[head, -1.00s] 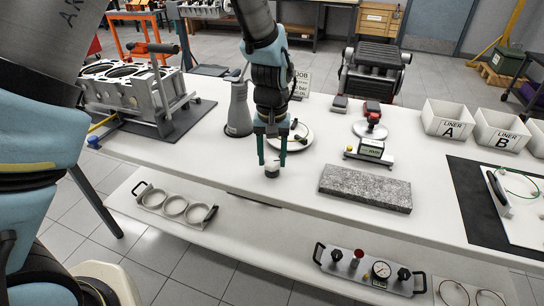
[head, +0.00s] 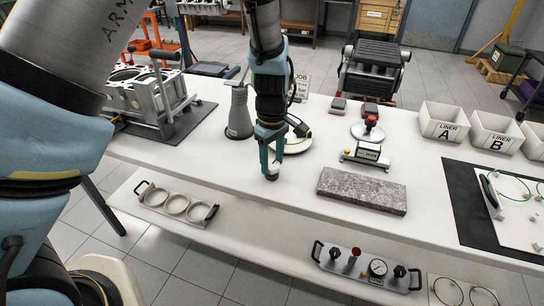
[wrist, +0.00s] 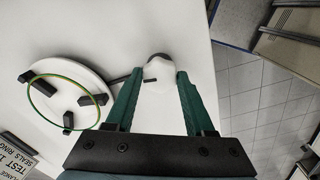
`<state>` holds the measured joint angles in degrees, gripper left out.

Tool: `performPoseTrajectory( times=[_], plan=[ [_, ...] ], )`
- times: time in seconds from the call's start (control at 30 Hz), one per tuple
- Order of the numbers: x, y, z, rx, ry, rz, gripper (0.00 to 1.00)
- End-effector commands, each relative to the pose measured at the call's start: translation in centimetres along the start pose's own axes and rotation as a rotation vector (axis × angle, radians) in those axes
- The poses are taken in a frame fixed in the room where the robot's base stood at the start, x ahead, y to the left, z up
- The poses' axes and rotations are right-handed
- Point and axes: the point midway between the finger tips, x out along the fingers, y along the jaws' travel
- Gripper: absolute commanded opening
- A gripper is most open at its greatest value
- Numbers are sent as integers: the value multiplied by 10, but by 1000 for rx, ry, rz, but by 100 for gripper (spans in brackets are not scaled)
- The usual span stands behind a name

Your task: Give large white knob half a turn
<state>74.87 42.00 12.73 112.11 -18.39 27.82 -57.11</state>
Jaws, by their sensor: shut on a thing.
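The large white knob (wrist: 161,69) shows in the wrist view between my fingertips, near the white bench top's edge. A dark round part shows at its far side, and a thin dark bar lies by it. My gripper (head: 271,173) is shut on the knob, with one green finger on each side in the wrist view. In the head view the gripper points down at the bench's front edge, its fingers almost in line, and they hide most of the knob.
A white disc with black blocks and a yellow-green ring (wrist: 69,84) lies close beside the gripper. A grey cone-shaped stand (head: 239,115) is behind to the left. A granite slab (head: 362,190) and a digital gauge (head: 366,154) are to the right.

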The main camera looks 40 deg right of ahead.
Motion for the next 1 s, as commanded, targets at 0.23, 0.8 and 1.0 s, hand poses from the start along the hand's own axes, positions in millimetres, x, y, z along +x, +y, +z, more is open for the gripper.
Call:
performPoseTrajectory(
  times=[0.23, 0.8, 1.0],
  plan=[
    [-1, 0, 1, -114, -1, -2, 0],
    [0, 0, 1, -167, -1, 0, 0],
    [0, 0, 1, -167, -1, 0, 66]
  ],
)
